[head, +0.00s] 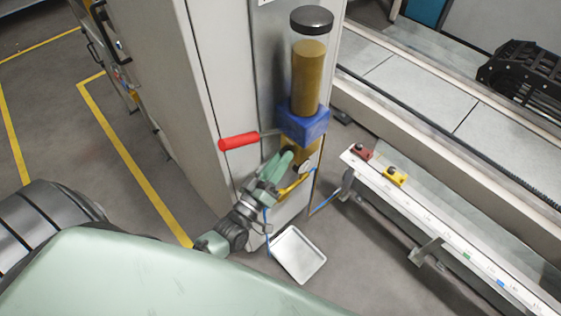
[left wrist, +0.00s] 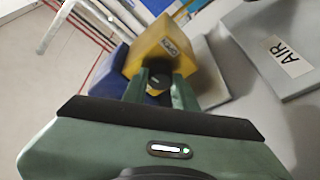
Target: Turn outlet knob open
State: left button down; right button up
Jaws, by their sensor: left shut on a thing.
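The outlet knob shows in the left wrist view as a small dark round piece (left wrist: 157,82) on the face of a yellow block (left wrist: 160,47). My left gripper (left wrist: 160,84) has its two green fingers on either side of the knob and is shut on it. In the head view, my left gripper (head: 288,158) reaches the yellow block under a blue block (head: 304,124); the fingers hide the knob there. Above the blue block stands a clear cylinder (head: 308,75) with amber contents and a dark cap. I cannot tell how far the knob is turned. My right gripper is not in view.
A red-handled lever (head: 239,141) sticks out left of the blue block. A white tray (head: 298,255) is below the unit. A pale cabinet (head: 215,70) stands at left. A long rail (head: 440,220) with red and yellow pieces runs at right.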

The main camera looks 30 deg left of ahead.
pick_arm(q)
jog(key=shift+f+m, duration=0.1)
jog(key=shift+m, duration=0.4)
jog(key=c, duration=1.1)
grip_release()
jog(key=b+v, duration=0.1)
jog(key=v, duration=0.6)
jog(key=shift+s+f+b, duration=0.2)
jog(key=shift+s+b, duration=0.15)
jog(key=shift+b, duration=0.05)
jog(key=shift+a, duration=0.15)
